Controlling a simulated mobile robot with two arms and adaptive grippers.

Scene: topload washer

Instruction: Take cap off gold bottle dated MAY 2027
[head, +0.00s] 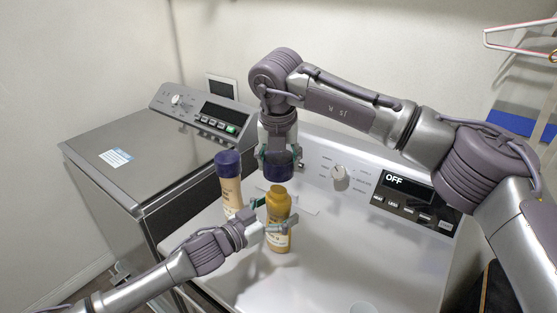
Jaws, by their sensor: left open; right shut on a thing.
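A gold bottle (279,205) stands upright on the white washer top, its bare neck showing. My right gripper (278,157) comes down from above, shut on a dark purple cap (279,172). The cap is held just above the bottle's neck, apart from it. My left gripper (272,214) is open at the bottle's mid-height, its fingers at the bottle's sides; I cannot tell if they touch it. A paler beige bottle (231,190) with a dark purple cap (228,163) stands behind and to the left. The date print on the labels is too small to read.
The washer's panel (340,177) with a knob and an OFF display runs along the back. A grey machine (120,165) stands to the left. The white top right of the gold bottle is clear.

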